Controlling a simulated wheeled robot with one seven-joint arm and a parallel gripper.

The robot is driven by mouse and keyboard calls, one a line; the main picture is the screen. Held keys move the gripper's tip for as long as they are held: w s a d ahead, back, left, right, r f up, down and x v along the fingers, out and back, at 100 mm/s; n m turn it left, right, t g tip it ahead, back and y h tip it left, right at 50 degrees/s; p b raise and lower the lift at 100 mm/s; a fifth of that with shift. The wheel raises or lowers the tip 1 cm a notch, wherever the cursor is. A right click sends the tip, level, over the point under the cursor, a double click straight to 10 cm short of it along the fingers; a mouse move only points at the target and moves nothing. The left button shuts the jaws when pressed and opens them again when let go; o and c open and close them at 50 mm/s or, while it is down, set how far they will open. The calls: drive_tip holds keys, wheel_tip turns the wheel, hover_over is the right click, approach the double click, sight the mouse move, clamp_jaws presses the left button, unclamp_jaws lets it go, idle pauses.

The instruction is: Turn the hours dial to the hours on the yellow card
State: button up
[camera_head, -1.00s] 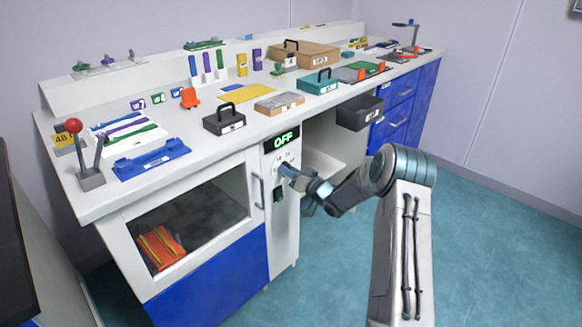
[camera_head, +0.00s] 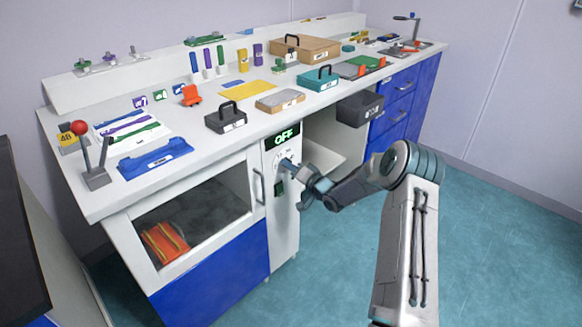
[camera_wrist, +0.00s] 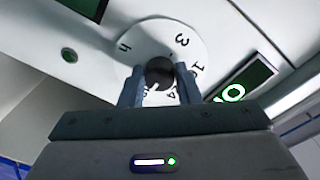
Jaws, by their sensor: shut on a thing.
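The hours dial is on the white front panel, with a dark round knob (camera_wrist: 159,72) on a white numbered face (camera_wrist: 140,41). The knob's white pointer line points to the lower left in the wrist view, towards marks partly hidden by my gripper. My gripper (camera_wrist: 158,80) has one finger on each side of the knob and is shut on it. In the head view my gripper (camera_head: 290,167) covers much of the dial.
The glass-fronted cabinet's handle (camera_head: 257,187) is just left of the panel. Open floor lies to the right.

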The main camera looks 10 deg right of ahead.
drive_tip(key=shift+d+r, duration=0.15)
drive_tip(key=o, duration=1)
drive_tip(key=shift+d, duration=0.1)
drive_tip(key=shift+c, duration=0.2)
drive_tip(key=p+v, duration=0.1)
drive_tip(key=v, duration=1.2)
drive_tip(key=shift+s, duration=0.35)
drive_tip(key=shift+p, duration=0.3)
